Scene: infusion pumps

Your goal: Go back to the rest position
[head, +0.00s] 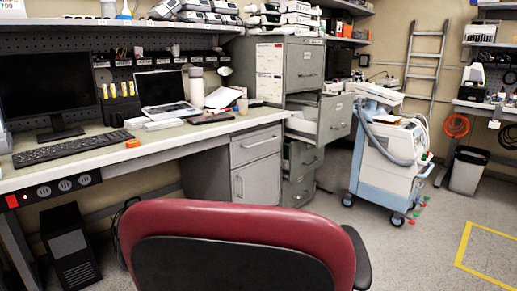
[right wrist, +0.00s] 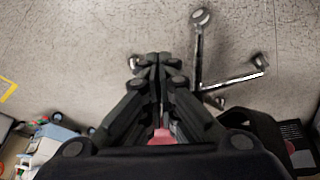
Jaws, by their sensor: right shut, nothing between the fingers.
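My right gripper (right wrist: 153,62) shows in the right wrist view, pointing over the grey speckled floor. Its dark fingers meet at the tips and hold nothing. A small red patch (right wrist: 162,137) shows between its linkages; I cannot tell for sure what it belongs to. Neither gripper is in the head view, and my left gripper is in no view.
A red-backed office chair (head: 240,240) stands close in front; its chrome legs (right wrist: 200,72) lie near my right gripper. A desk (head: 110,150) is at left, a cabinet with open drawers (head: 325,120) behind, a white-blue cart (head: 388,155) at right.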

